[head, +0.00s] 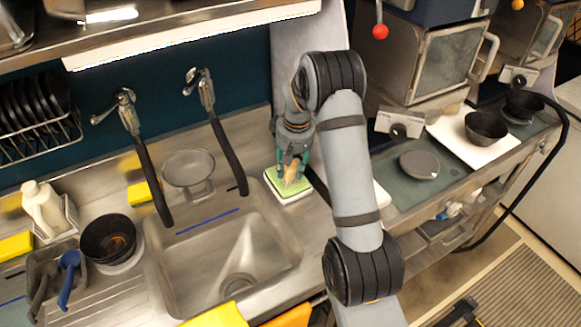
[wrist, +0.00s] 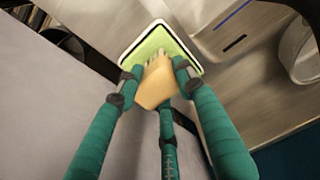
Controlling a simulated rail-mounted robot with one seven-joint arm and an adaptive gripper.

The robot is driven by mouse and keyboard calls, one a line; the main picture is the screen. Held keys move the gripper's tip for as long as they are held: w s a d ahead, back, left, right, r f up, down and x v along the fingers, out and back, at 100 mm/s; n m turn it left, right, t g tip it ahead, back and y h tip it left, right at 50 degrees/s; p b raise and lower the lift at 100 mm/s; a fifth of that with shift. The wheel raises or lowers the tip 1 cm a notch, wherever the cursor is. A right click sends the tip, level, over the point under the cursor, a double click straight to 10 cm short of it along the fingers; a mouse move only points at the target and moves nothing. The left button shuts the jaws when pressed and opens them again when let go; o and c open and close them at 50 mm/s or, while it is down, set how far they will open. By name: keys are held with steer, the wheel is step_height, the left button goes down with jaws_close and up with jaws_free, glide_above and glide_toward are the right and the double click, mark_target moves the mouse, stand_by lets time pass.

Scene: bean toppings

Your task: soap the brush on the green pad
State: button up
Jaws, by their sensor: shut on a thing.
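The green pad (head: 298,187) lies in a white tray (head: 289,198) on the steel counter, just right of the sink. It also shows in the wrist view (wrist: 185,52). My gripper (head: 291,166) is over the pad, its teal fingers closed around the brush (wrist: 155,84). The brush has a tan wooden body, and its pale bristles (wrist: 155,57) point at the pad. The bristle ends overlap the pad in both views; I cannot tell whether they press on it. In the head view my fingers hide part of the brush (head: 290,173).
A grey dish on a stand (head: 189,170) and a dark bowl (head: 108,238) stand nearby. A round grey lid (head: 419,164) lies to the right of my arm.

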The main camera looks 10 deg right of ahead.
steer(key=shift+f+b, duration=1.15)
steer(key=shift+b, duration=0.1)
stand_by(2.2)
steer(key=shift+r, duration=0.1)
steer(key=shift+r+p, duration=2.55)
steer(key=shift+r, duration=0.9)
